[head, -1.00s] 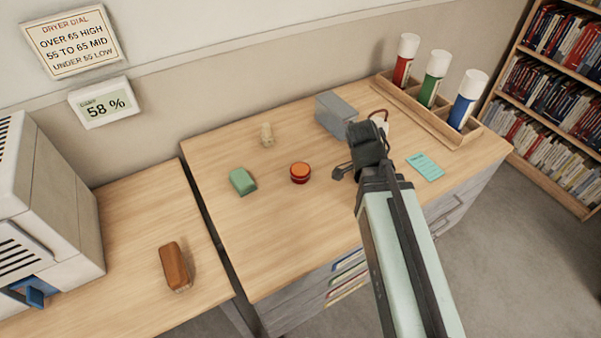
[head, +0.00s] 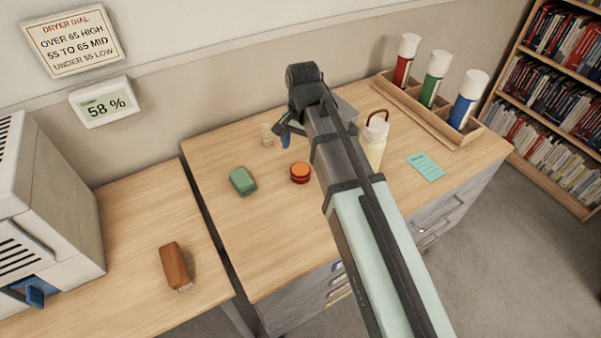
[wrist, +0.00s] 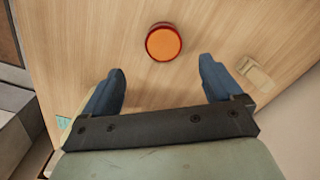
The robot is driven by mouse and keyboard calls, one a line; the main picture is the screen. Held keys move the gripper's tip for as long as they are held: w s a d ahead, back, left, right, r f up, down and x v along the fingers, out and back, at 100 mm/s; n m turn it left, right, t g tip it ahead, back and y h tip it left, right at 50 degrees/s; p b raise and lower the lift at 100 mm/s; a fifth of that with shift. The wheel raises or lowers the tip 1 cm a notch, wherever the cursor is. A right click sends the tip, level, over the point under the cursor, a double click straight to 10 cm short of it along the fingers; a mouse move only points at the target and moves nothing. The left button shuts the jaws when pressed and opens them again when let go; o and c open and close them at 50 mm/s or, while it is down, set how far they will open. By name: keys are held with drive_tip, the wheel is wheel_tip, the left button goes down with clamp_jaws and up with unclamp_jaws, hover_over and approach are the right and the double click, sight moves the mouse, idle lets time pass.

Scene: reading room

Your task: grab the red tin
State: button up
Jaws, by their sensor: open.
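The red tin (head: 300,173) is a small round tin with an orange top, standing on the wooden desk (head: 250,240). It also shows in the wrist view (wrist: 163,42), at the top centre, ahead of the gap between my fingers. My gripper (head: 284,134) is above the desk, behind the tin in the head view. In the wrist view my gripper (wrist: 162,88) has its two blue-grey fingers wide apart with nothing between them. The tin is apart from both fingers.
A green block (head: 242,181) lies left of the tin. A small beige object (head: 267,135) stands close to my gripper, also seen in the wrist view (wrist: 256,73). The desk front is clear.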

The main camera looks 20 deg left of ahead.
hover_over(301, 169)
drive_tip(key=shift+s+d+f, duration=0.1)
drive_tip(key=shift+d+f, duration=0.05)
drive_tip(key=shift+f, duration=1.05)
drive_tip(key=shift+d+f, duration=0.1)
drive_tip(key=shift+f, duration=1.1)
drive_tip(key=shift+a+f, duration=0.15)
drive_tip(key=shift+f, duration=1.15)
drive_tip(key=shift+a+f, duration=0.15)
drive_tip(key=shift+f, duration=1.15)
drive_tip(key=c, duration=1.2)
drive_tip(key=shift+r, duration=0.1)
